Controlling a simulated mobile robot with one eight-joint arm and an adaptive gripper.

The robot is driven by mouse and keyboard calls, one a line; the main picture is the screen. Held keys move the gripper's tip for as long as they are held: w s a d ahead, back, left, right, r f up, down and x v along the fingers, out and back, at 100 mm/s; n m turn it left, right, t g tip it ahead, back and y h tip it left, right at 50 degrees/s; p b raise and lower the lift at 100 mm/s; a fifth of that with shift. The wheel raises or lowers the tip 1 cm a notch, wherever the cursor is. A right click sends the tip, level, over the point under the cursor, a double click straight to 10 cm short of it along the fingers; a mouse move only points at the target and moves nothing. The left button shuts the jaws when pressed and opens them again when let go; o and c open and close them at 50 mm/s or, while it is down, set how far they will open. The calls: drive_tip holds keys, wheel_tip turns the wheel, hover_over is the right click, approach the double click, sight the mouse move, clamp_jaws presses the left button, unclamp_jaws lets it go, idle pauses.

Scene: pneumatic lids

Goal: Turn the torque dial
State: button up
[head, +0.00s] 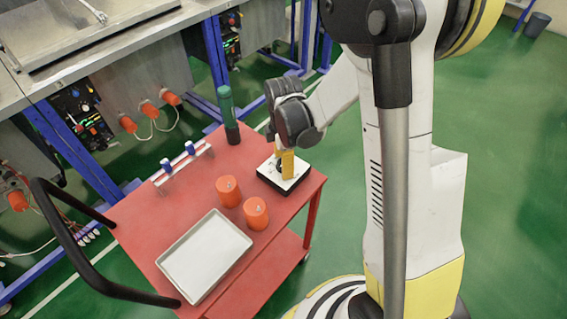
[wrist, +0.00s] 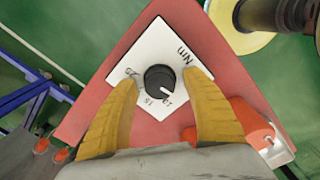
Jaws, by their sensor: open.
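The torque dial is a round black knob (wrist: 160,78) with a white pointer mark. It stands in the middle of a white plate (wrist: 185,42) marked "Nm" and with numbers. In the head view the plate tops a low black box (head: 292,184) at the far right corner of the red cart, and the knob is partly hidden by the fingers. My gripper (head: 286,164) points down over the box. In the wrist view its yellow fingers (wrist: 160,95) are spread, one on each side of the knob, with gaps between. I cannot tell how high the fingertips are above the plate.
Two orange cylinders (head: 228,190) (head: 256,213) stand beside the box on the red cart (head: 190,205). A white tray (head: 205,255) lies at the front. A green-topped bottle (head: 228,115) and a rack with blue-handled tools (head: 178,165) are at the back.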

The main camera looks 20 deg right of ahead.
drive_tip(key=c, duration=1.2)
drive_tip(key=shift+m, duration=0.4)
drive_tip(key=m+b, duration=0.1)
drive_tip(key=m, duration=0.3)
drive_tip(key=shift+m, duration=0.4)
drive_tip(key=m, duration=0.6)
drive_tip(key=shift+m+b, duration=0.3)
drive_tip(key=m, duration=1.1)
drive_tip(key=shift+m+b, duration=0.3)
drive_tip(key=shift+b, duration=0.05)
drive_tip(key=shift+d, duration=0.1)
